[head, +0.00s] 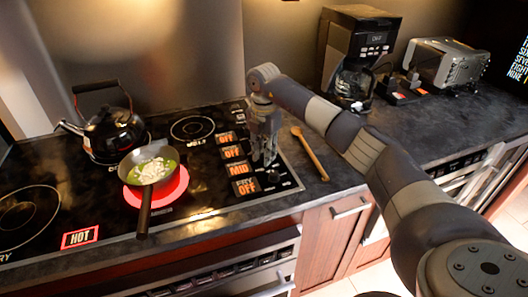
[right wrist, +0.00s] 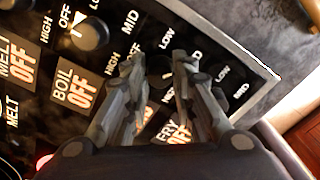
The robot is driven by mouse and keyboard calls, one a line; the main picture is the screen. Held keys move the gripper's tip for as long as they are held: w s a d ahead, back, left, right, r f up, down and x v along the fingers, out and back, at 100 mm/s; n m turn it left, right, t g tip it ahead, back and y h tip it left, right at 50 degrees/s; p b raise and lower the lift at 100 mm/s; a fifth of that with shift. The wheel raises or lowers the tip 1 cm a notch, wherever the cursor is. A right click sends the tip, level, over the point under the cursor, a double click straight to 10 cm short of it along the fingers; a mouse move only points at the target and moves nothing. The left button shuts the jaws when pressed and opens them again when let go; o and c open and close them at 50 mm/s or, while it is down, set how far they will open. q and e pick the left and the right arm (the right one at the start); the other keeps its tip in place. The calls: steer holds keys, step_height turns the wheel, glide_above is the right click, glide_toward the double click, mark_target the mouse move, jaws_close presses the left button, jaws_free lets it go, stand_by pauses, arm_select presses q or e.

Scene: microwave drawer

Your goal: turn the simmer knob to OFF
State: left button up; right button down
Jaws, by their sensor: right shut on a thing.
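My right gripper (head: 264,160) reaches down onto the stove's control strip from above. It is shut on a dark round knob, partly hidden between its fingertips in the right wrist view (right wrist: 158,64). This looks like the simmer knob, beside the orange MID display (head: 238,169); the display's name is hidden or too small to read. HIGH and LOW marks show around the knob, whose pointer is hidden. Beside it, the boil display (right wrist: 75,95) and the fry display (head: 244,187) read OFF. My left gripper is not in view.
A pan (head: 151,172) with food sits on a glowing red burner. A black kettle (head: 110,130) stands behind it. A wooden spoon (head: 310,154) lies right of the cooktop. A coffee maker (head: 355,55) and a toaster (head: 446,64) stand at the back right. Another knob (right wrist: 91,33) is close by.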

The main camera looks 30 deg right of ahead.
steer(key=n, duration=1.2)
steer(key=shift+n, duration=0.4)
steer(key=n, duration=0.6)
steer(key=shift+d, duration=0.1)
arm_select(q)
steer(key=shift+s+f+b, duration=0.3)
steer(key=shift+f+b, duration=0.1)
steer(key=shift+b, duration=0.1)
arm_select(e)
steer(key=n, duration=0.7)
steer(key=c, duration=1.3)
jaws_free()
steer(key=shift+c, duration=0.2)
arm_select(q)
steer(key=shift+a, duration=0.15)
arm_select(e)
steer(key=shift+r, duration=0.1)
